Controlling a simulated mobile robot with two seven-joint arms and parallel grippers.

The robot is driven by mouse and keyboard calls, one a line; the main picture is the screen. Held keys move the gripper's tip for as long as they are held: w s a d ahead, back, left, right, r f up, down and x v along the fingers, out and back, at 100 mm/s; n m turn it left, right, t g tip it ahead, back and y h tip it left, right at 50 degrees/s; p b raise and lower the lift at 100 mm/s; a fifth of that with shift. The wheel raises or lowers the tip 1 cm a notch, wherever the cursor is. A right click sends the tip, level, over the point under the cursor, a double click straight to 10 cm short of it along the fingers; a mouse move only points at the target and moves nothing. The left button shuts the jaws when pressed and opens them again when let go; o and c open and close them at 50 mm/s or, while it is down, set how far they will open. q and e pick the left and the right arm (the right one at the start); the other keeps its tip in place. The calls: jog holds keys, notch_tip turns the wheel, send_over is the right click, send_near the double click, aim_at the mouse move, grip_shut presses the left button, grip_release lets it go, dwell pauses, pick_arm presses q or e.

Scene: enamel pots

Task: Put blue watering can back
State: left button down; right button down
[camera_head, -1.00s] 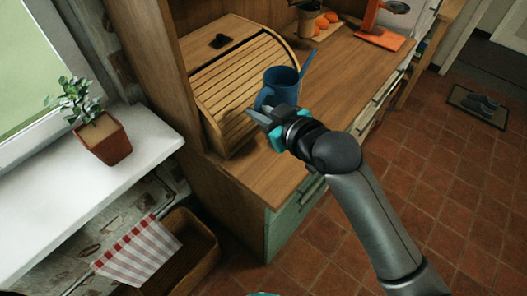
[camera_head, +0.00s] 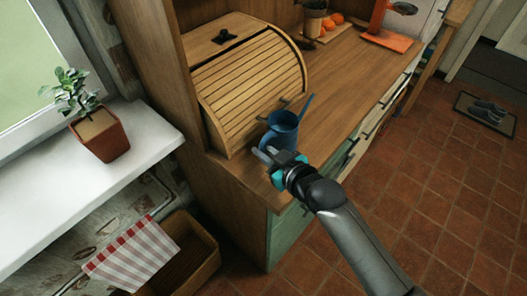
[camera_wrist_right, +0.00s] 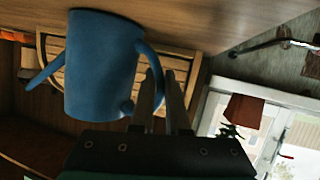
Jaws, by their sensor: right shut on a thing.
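The blue watering can (camera_head: 282,131) is over the front left part of the wooden counter (camera_head: 330,95), in front of the bread box. Its spout points up and to the right. My right gripper (camera_head: 266,155) is at its near left side, shut on its handle. In the right wrist view the can (camera_wrist_right: 100,65) shows large, with its curved handle at the fingers (camera_wrist_right: 165,95). I cannot tell whether its base touches the counter. My left gripper is not in view.
A roll-top bread box (camera_head: 250,80) stands close behind the can. A pot (camera_head: 314,18), oranges (camera_head: 333,19) and an orange stand (camera_head: 385,38) are farther back. The counter right of the can is clear. A potted plant (camera_head: 103,137) stands on the white sill (camera_head: 60,190).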

jog(key=shift+r, duration=0.2)
jog(key=shift+f, duration=0.15)
jog(key=c, duration=0.9)
grip_release()
jog(key=shift+f, duration=0.1)
jog(key=shift+s+d+r, duration=0.1)
jog(key=shift+s+r, duration=0.05)
jog(key=shift+r, duration=0.05)
jog(key=p+v, duration=0.2)
jog(key=v, duration=0.9)
jog(key=shift+s+d+r, duration=0.15)
jog(key=shift+s+d, duration=0.05)
